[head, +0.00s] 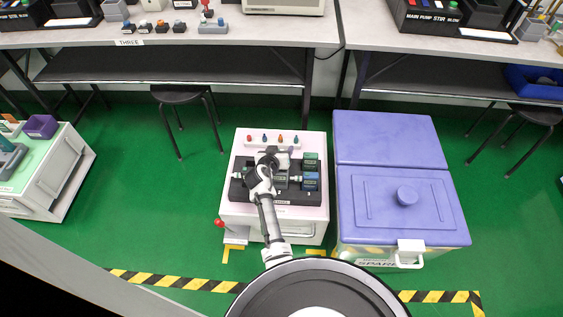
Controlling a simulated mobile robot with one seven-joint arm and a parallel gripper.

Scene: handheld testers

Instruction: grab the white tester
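A black tray (297,196) sits on top of a low white cabinet (229,205) in the middle of the head view. Small handheld devices stand in the tray: a green one (311,160), a blue one (311,182) and a grey one (281,181). Small white parts show near the grey one, but I cannot tell which device is the white tester; my arm hides part of the tray. My gripper (272,158) is over the tray's middle, pointing down among the devices. Its fingers are too small and covered to show whether they are open or touching anything.
A row of small coloured-tipped items (272,142) stands behind the tray. A lidded blue bin (400,205) with a round knob is close on the right. A red-knobbed lever (220,223) sticks out front left. Benches (180,50) run behind.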

